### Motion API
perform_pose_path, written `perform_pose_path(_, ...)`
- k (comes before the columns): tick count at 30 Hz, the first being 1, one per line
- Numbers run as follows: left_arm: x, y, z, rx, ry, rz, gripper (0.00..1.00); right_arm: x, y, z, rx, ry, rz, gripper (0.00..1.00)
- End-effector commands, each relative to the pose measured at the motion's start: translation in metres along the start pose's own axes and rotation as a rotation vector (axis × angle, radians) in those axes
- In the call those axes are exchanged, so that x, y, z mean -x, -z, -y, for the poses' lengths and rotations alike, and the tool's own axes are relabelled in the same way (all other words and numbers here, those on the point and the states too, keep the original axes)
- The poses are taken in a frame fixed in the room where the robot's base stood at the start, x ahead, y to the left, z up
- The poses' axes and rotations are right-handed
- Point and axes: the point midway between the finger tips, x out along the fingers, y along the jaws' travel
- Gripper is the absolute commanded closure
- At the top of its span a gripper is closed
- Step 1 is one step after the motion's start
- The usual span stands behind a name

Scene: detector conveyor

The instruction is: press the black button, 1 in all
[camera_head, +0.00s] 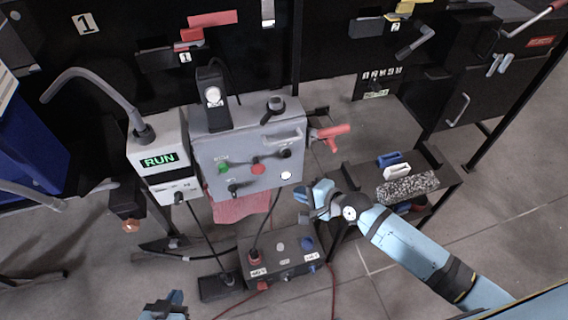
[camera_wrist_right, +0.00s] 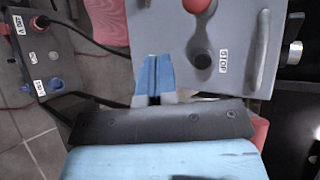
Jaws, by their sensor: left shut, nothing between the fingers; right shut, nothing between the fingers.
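A black button (camera_head: 286,153) sits on the right part of the grey control panel (camera_head: 215,160), right of a red button (camera_head: 258,168) and a green one (camera_head: 223,168). The black button also shows in the right wrist view (camera_wrist_right: 202,58), beside a small label. Another small black control (camera_head: 235,188) is low on the panel's left. My right gripper (camera_head: 308,198) is shut and empty, just below and right of the panel in the head view, apart from the black button. My left gripper (camera_head: 168,303) is shut and empty at the bottom edge, far from the panel.
A grey handle (camera_head: 284,137) stands out above the black button. A red nozzle-like part (camera_head: 330,134) juts from the panel's right side. A RUN display box (camera_head: 160,160) adjoins on the left. A dark box with connectors (camera_head: 282,262) lies below. A shelf with blocks (camera_head: 408,187) is at right.

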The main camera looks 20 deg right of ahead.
Motion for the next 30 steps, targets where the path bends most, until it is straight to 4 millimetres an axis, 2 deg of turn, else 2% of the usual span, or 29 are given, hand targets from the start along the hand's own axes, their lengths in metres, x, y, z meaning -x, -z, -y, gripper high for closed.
perform_pose_path(5,-0.002,0.0,-0.001,0.0,-0.001,-0.004,1.0,-0.005,0.006,0.005,-0.083,-0.001,0.014,1.0)
perform_pose_path(17,-0.003,-0.001,0.0,0.0,-0.001,-0.007,1.0,-0.007,0.008,0.006,-0.085,0.0,0.014,1.0)
perform_pose_path(30,-0.024,-0.036,0.001,0.006,0.0,0.006,1.0,-0.048,0.038,0.029,-0.084,0.002,0.013,1.0)
